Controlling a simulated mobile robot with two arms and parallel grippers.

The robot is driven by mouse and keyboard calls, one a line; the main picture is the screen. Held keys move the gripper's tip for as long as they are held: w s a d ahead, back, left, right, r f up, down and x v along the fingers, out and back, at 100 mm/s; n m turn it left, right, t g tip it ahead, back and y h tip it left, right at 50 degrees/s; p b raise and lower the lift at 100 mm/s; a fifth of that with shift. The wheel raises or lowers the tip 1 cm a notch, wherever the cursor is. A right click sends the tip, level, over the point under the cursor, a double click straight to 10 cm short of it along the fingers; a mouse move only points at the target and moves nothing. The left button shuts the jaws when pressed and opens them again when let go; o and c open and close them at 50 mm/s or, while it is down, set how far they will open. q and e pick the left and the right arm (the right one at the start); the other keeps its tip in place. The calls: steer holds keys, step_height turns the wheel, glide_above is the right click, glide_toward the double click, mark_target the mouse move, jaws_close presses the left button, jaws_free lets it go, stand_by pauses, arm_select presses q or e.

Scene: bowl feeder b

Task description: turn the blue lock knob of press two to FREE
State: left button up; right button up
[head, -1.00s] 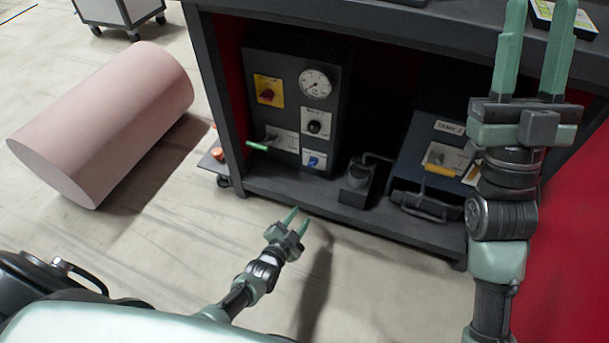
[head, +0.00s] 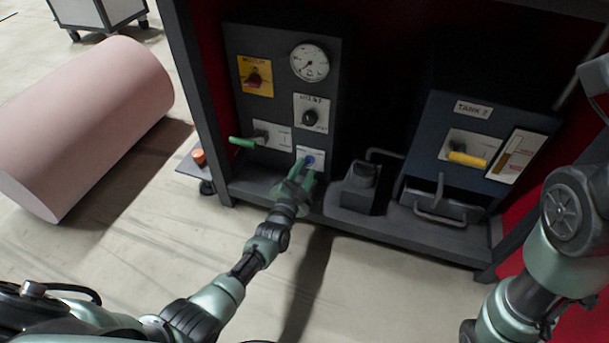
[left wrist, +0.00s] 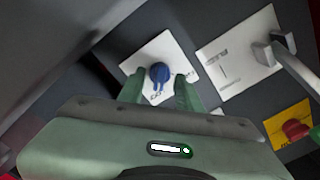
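The blue lock knob (head: 309,160) sits on a white label plate (head: 318,155) low on the dark control panel (head: 278,90). My left gripper (head: 301,173) is at the knob with its fingers pointing at the panel. In the left wrist view the knob (left wrist: 159,72) shows between the two green fingertips (left wrist: 160,88), which are apart with gaps on both sides. The knob's narrow grip points down in that view. The plate's lettering is partly hidden and too small to read. My right arm is at the right edge, its gripper outside the picture.
The panel also holds a gauge (head: 309,62), a red knob on a yellow plate (head: 254,76), a black knob (head: 310,117) and a green-handled lever (head: 242,142). A tank box (head: 465,110) and a black block (head: 361,185) stand to the right on the shelf.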

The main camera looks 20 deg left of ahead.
arm_select(q)
steer(key=shift+w, duration=0.3)
jaws_close()
